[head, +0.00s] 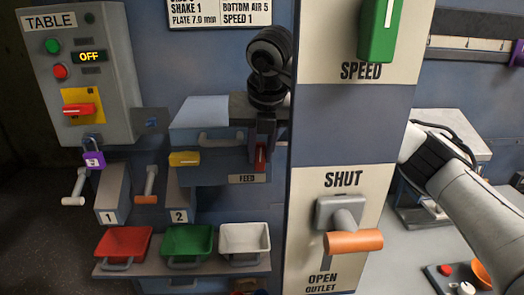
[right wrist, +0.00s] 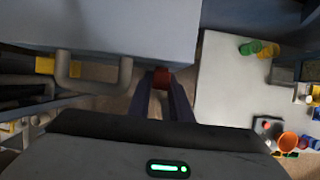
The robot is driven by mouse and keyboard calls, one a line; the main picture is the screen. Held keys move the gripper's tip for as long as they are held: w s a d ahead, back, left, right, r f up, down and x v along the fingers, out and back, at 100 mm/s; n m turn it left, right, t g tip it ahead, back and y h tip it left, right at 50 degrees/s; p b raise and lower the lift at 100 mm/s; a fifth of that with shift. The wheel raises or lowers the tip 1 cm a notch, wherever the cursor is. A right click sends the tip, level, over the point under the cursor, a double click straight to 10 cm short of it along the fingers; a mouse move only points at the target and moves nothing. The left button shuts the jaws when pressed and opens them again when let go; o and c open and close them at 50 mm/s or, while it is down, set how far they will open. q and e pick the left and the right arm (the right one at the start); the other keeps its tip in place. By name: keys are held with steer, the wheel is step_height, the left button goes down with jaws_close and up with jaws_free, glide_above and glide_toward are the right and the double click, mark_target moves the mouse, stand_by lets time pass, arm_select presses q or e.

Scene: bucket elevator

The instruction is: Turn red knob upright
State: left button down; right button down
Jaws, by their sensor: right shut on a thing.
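A red knob (head: 261,158) sits just above the FEED label on the blue-grey housing, and its visible part looks roughly vertical. My right gripper (head: 262,148) reaches down over it and is shut on it, hiding its upper part. In the right wrist view the red knob (right wrist: 161,78) shows between the two fingertips (right wrist: 162,88). Another red handle (head: 80,109) lies horizontal on a yellow plate on the TABLE box, apart from my gripper. My left gripper is not in view.
A drawer-like handle (head: 220,139) and yellow block (head: 184,158) are left of my gripper. Red, green and white bins (head: 244,238) stand below. A panel with an orange outlet lever (head: 353,241) and green speed handle (head: 379,30) stands close on the right.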

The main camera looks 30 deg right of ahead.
mark_target(259, 148)
steer(key=shift+g+h, duration=0.3)
stand_by(0.4)
steer(key=c, duration=1.6)
jaws_free()
steer(key=shift+a, duration=0.1)
steer(key=shift+r, duration=0.5)
steer(key=v, duration=0.5)
steer(key=shift+s+a+r, duration=0.1)
steer(key=shift+s+a, duration=0.1)
steer(key=shift+s+d+r, duration=0.15)
steer(key=shift+s+r, duration=0.1)
steer(key=shift+r, duration=0.45)
